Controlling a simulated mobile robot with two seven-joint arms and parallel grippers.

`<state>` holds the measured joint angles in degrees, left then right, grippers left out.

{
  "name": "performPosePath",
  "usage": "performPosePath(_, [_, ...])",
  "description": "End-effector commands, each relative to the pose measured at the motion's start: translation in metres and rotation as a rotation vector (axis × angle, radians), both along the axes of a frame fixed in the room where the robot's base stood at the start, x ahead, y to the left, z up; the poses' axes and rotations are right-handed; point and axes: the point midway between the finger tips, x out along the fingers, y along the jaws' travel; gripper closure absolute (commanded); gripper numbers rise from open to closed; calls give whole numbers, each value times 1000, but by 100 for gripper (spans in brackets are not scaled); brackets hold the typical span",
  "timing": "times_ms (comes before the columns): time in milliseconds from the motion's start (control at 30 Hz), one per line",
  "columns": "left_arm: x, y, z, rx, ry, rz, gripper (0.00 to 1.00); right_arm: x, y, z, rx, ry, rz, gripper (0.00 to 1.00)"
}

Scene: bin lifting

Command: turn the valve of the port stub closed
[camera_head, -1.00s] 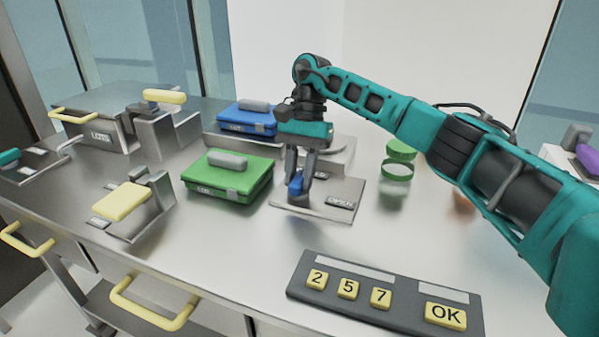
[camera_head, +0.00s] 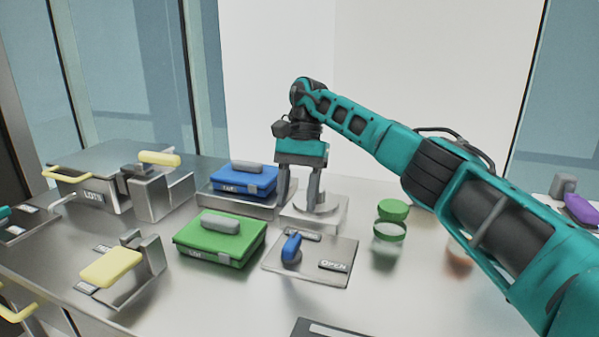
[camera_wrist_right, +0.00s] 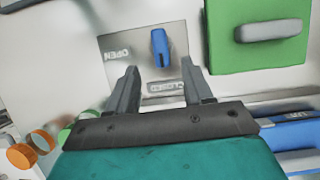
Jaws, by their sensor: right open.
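The valve's blue lever (camera_head: 291,247) stands on a flat grey plate (camera_head: 312,268) with an OPEN label (camera_head: 334,266) at its right. In the right wrist view the blue lever (camera_wrist_right: 160,47) lines up with the CLOSED label (camera_wrist_right: 166,87), and the OPEN label (camera_wrist_right: 117,54) lies off to its side. My right gripper (camera_head: 298,203) is open and empty, above and behind the lever in the head view, apart from it. In the wrist view its fingertips (camera_wrist_right: 161,72) are spread, with the lever beyond them. My left gripper is not in view.
A green case (camera_head: 218,240) lies left of the plate, and a blue case (camera_head: 246,181) behind it. Green-lidded jars (camera_head: 391,230) stand to the right. A yellow-handled fixture (camera_head: 112,268) is at the left.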

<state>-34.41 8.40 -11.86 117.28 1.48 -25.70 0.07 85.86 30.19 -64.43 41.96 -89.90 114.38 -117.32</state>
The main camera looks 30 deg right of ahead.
Motion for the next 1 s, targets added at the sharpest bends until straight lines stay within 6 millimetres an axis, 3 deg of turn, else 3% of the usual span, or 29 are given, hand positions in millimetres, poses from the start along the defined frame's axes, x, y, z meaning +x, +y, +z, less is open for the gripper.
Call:
performPosePath(100, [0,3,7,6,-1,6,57,6,-5,22,-1,-1,-2,49])
performPosePath(300, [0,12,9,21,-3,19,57,10,-10,38,-1,2,1,49])
performPosePath(1000, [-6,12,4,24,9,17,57,12,-13,41,0,2,2,49])
